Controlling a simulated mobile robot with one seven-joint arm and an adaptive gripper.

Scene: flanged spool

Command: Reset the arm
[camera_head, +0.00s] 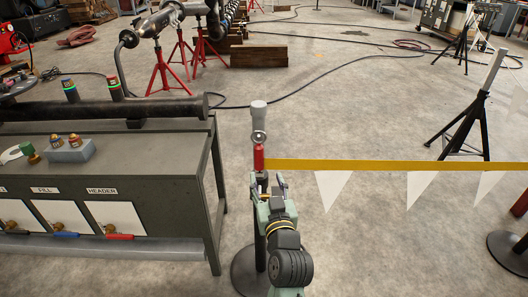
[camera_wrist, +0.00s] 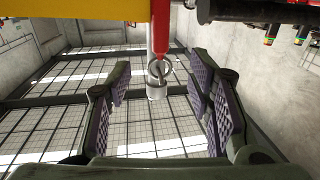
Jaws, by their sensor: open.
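My gripper (camera_head: 267,188) is in the middle of the head view, raised beside the upper part of a barrier post (camera_head: 259,125). In the wrist view its two fingers with purple ribbed pads stand wide apart (camera_wrist: 162,92), with nothing gripped between them. The post has a red section, a metal ring and a pale grey top. In the wrist view the post (camera_wrist: 158,42) shows beyond and between the fingers; whether it touches my gripper I cannot tell. My arm comes up from the bottom of the head view and hides part of the post.
A yellow barrier band (camera_head: 390,165) with white pennants runs right from the post. A grey-green workbench (camera_head: 160,168) stands close on the left, bearing a long dark pipe (camera_head: 90,110). A black stand (camera_head: 468,125) is at the right. Open concrete floor lies beyond the band.

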